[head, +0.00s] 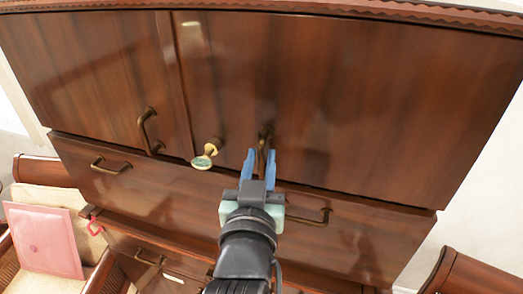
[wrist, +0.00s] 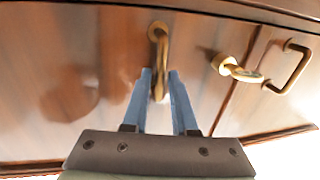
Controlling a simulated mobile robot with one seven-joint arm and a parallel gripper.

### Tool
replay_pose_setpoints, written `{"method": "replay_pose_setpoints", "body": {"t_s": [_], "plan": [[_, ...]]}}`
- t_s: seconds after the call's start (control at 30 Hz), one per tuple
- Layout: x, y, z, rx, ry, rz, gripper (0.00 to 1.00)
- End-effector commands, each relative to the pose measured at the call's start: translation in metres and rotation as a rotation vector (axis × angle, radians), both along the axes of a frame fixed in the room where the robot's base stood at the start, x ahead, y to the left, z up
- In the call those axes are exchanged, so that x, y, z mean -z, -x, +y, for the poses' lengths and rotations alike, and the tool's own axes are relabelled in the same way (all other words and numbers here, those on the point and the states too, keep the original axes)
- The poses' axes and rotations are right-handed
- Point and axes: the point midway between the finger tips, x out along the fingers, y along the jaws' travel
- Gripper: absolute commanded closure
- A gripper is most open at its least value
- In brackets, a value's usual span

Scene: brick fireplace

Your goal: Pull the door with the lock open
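The dark wooden cabinet has a right door (head: 350,100) with a brass lock knob and key (head: 207,153) near its lower left edge. The lock also shows in the wrist view (wrist: 238,70). A bronze vertical handle (head: 265,132) sits on the same door, right of the lock; in the wrist view it shows top centre (wrist: 158,38). My gripper (head: 259,156) is at this handle, its blue fingers apart, one on either side of the handle's lower part (wrist: 160,75). Finger contact with the handle cannot be told. The door looks closed.
The left door (head: 85,70) has its own handle (head: 147,130). Drawers with handles (head: 110,167) lie below the doors. A chair with a pink folder (head: 45,238) stands at lower left, and another wooden piece (head: 475,275) at lower right.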

Motion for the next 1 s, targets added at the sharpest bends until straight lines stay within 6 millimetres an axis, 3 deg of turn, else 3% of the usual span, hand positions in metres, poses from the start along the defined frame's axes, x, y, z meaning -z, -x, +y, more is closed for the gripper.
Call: {"method": "replay_pose_setpoints", "body": {"t_s": [0.43,0.6,1.0], "plan": [[0.0006,-0.0101,-0.0016,0.001,0.000,0.000,0.74],[0.0006,-0.0099,-0.0016,0.001,0.000,0.000,1.00],[0.0008,-0.0098,-0.0014,0.001,0.000,0.001,1.00]]}}
